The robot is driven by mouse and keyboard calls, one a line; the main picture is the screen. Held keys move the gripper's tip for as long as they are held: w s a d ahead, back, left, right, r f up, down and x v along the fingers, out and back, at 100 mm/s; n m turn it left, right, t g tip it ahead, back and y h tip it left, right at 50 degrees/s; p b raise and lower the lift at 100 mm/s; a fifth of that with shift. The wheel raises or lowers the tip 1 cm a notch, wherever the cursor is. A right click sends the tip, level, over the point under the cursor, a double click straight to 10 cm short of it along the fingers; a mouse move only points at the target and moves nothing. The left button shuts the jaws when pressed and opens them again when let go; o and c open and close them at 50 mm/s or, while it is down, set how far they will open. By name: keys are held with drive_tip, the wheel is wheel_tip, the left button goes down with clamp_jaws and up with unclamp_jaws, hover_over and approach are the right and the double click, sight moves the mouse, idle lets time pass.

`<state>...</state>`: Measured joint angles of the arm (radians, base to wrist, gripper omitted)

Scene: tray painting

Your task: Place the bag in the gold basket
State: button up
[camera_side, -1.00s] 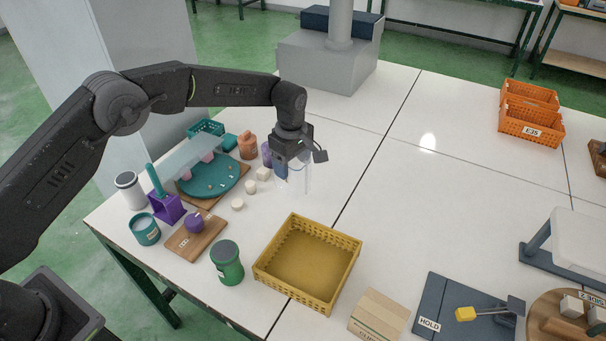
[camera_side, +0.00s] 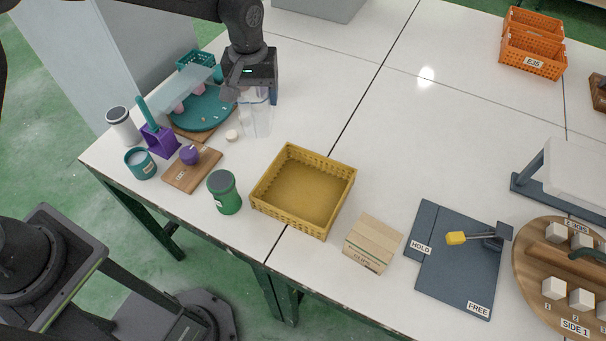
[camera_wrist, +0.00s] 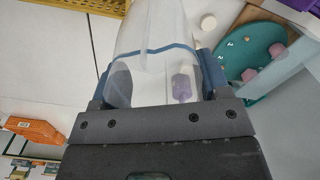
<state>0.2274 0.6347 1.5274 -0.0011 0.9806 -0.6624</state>
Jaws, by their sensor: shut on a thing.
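The bag (camera_side: 256,120) is clear plastic and hangs below my gripper (camera_side: 251,88) in the side view. In the wrist view the bag (camera_wrist: 150,65) has a blue band across it and lies between the two fingers of my gripper (camera_wrist: 158,82), which is shut on it. I cannot tell whether the bag's lower end touches the table. The gold basket (camera_side: 285,217) stands to the right of and nearer than the bag in the side view, and looks empty. A strip of its yellow wall (camera_wrist: 85,6) shows at the top of the wrist view.
A green jar (camera_side: 224,195) stands left of the basket, and a cardboard box (camera_side: 371,246) stands right of it. A teal tray (camera_side: 203,112), a wooden board (camera_side: 203,172) and a purple holder (camera_side: 160,140) are left of the bag. Table right of the bag is clear.

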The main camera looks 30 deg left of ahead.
sight(254, 112)
drive_tip(key=s+d+m, duration=0.1)
drive_tip(key=s+m, duration=0.2)
drive_tip(key=s+d+m, duration=0.1)
drive_tip(key=shift+s+d+m, duration=0.2)
drive_tip(key=shift+d+m, duration=0.15)
drive_tip(key=shift+m, duration=0.05)
drive_tip(key=shift+s+d+f, duration=0.2)
drive_tip(key=shift+d+f, duration=1.65)
drive_tip(key=shift+d, duration=0.05)
drive_tip(key=shift+s+d+f, duration=0.15)
drive_tip(key=shift+d+f, duration=1.65)
drive_tip(key=shift+d, duration=0.1)
drive_tip(key=shift+s+d+f, duration=0.2)
drive_tip(key=shift+d+f, duration=1.65)
drive_tip(key=shift+d, duration=0.05)
drive_tip(key=shift+f, duration=0.1)
drive_tip(key=o, duration=0.9)
wheel_tip(254, 112, up, 12)
